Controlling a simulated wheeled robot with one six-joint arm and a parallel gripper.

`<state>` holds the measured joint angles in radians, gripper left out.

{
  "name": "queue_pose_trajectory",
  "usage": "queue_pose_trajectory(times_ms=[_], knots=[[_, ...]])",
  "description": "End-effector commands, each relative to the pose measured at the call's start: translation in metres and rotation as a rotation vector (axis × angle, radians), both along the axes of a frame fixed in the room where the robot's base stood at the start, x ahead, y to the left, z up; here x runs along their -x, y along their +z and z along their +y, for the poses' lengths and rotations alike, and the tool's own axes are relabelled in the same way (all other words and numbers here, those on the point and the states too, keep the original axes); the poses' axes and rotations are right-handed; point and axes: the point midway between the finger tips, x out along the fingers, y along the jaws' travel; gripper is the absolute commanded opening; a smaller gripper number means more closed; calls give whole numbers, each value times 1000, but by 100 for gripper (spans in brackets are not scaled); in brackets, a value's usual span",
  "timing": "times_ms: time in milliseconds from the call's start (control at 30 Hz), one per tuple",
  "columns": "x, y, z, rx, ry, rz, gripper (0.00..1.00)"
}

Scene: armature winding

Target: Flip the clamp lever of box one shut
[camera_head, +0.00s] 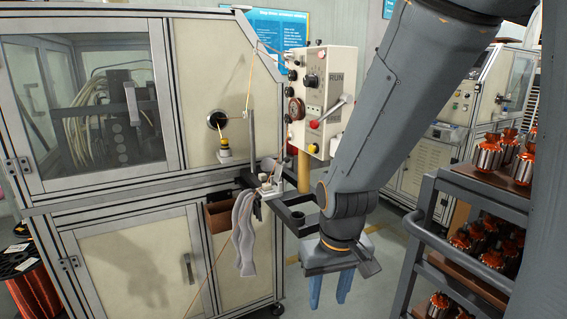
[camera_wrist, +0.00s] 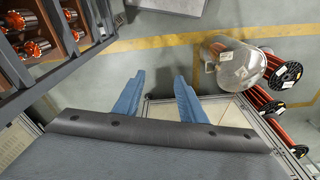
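A cream control box (camera_head: 343,65) marked RUN hangs at the right end of the winding machine, with a dial, several knobs and a grey lever (camera_head: 332,112) tipped with a red ball. The lever slants, its red end low and to the left. No label reading "box one" can be made out, and I cannot tell which lever is its clamp lever. My gripper (camera_head: 330,288) points down, below and to the right of the control box, apart from it. In the wrist view its two blue fingers (camera_wrist: 158,92) are spread with nothing between them.
A winding machine cabinet (camera_head: 120,190) fills the left. A rack (camera_head: 418,225) of armatures with copper windings stands close on the right. A grey bracket (camera_head: 292,215) juts out left of my gripper. The wrist view shows a clear container (camera_wrist: 232,65) and wire spools (camera_wrist: 285,75).

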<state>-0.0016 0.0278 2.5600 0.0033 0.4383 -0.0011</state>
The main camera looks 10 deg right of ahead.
Motion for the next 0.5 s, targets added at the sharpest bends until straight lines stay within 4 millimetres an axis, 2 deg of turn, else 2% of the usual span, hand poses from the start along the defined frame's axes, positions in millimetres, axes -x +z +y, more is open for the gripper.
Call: queue_pose_trajectory(times_ms=[33, 167, 200, 267, 400, 500], knots=[[-3, 1, 1, -3, -5, -6, 28], [-30, 10, 11, -36, -60, -73, 6], [-47, 16, 17, -56, -94, -114, 0], [-78, 27, 27, -95, -164, -191, 0], [-163, 69, 49, -208, -371, -402, 0], [-216, 97, 58, -286, -525, -535, 0]])
